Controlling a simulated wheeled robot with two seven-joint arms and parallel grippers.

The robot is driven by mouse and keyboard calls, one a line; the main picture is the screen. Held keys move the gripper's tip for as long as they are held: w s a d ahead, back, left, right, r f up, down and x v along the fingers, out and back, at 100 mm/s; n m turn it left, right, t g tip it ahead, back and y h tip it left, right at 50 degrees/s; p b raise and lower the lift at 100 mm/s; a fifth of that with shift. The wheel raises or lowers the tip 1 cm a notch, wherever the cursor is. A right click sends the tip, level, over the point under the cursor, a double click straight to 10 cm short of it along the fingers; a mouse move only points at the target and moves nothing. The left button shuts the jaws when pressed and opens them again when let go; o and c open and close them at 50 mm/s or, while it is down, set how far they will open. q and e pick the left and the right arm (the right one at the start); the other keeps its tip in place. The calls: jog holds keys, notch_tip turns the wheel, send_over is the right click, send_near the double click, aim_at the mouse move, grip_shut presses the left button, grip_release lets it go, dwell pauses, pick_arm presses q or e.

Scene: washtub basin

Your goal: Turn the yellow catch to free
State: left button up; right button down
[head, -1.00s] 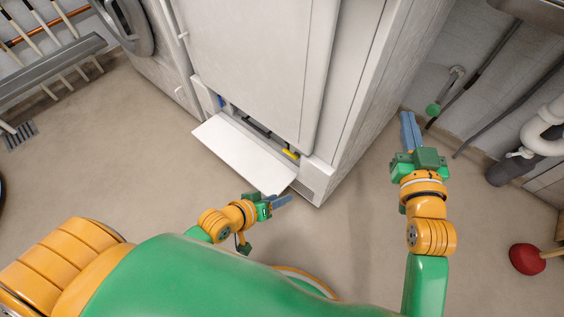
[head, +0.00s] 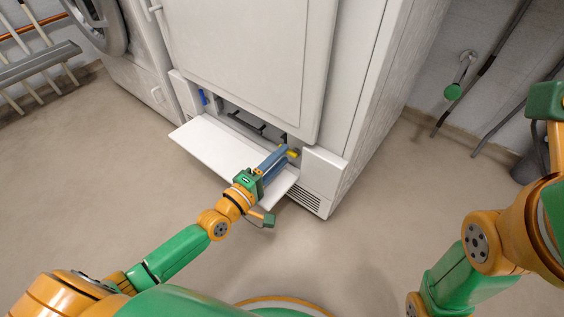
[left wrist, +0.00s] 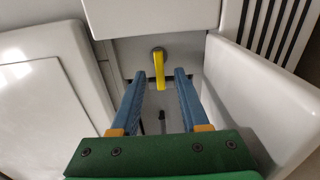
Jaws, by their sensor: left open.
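The yellow catch (left wrist: 159,70) is a small lever on a dark pivot in the recess at the foot of the white machine. In the left wrist view it hangs down from its pivot, slightly tilted. In the head view only a bit of the yellow catch (head: 292,154) shows beyond my fingers. My left gripper (head: 284,155) is at the right end of the recess. In the left wrist view its blue fingers (left wrist: 160,73) are open, one on each side of the catch, with gaps and no visible contact. My right gripper is out of the head view.
A white flap (head: 212,153) lies folded down in front of the recess, under my left gripper. A blue catch (head: 203,97) sits at the recess's left end. A dark bar (head: 248,122) lies between. A vent grille (head: 304,201) is at lower right.

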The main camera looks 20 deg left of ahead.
pick_arm(q)
jog(key=shift+w+d, duration=0.25)
jog(key=shift+w, duration=0.25)
jog(key=shift+c, duration=0.2)
grip_shut()
